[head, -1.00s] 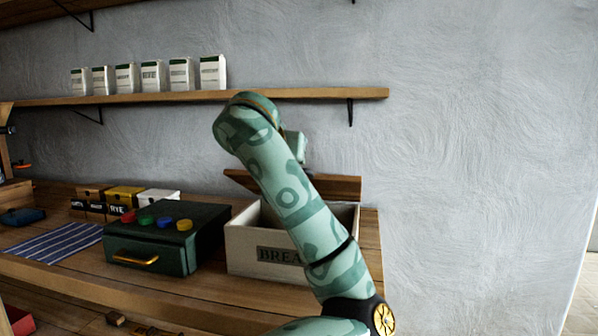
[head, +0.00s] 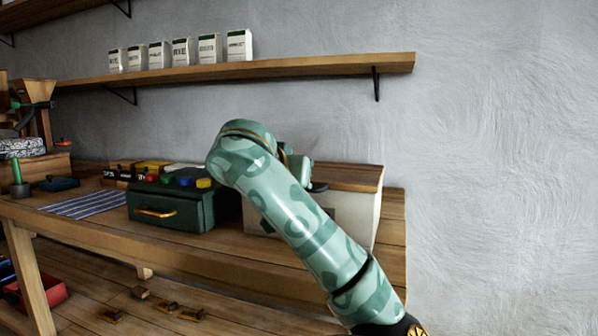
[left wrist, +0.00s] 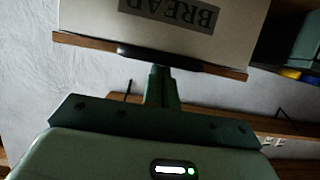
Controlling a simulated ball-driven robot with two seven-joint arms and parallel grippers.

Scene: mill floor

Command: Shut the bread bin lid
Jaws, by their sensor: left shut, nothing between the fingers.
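The bread bin (head: 352,217) is a pale box with a wooden lid (head: 350,177), partly hidden behind my left arm in the head view. The lid lies flat over the bin's top, and I see no clear gap. In the left wrist view the bin (left wrist: 120,22) appears upside down with its BREAD label, and the lid's wooden edge (left wrist: 84,42) runs along its rim. A dark handle (left wrist: 185,63) is on the lid's front edge. My left gripper (left wrist: 161,73) is shut and empty, its fingers right at the handle; contact is unclear. My right gripper is out of view.
A dark green box (head: 180,205) with a brass handle and coloured knobs stands left of the bin on the wooden bench (head: 130,235). A shelf (head: 240,72) with several packets runs above. A striped cloth (head: 85,204) lies farther left.

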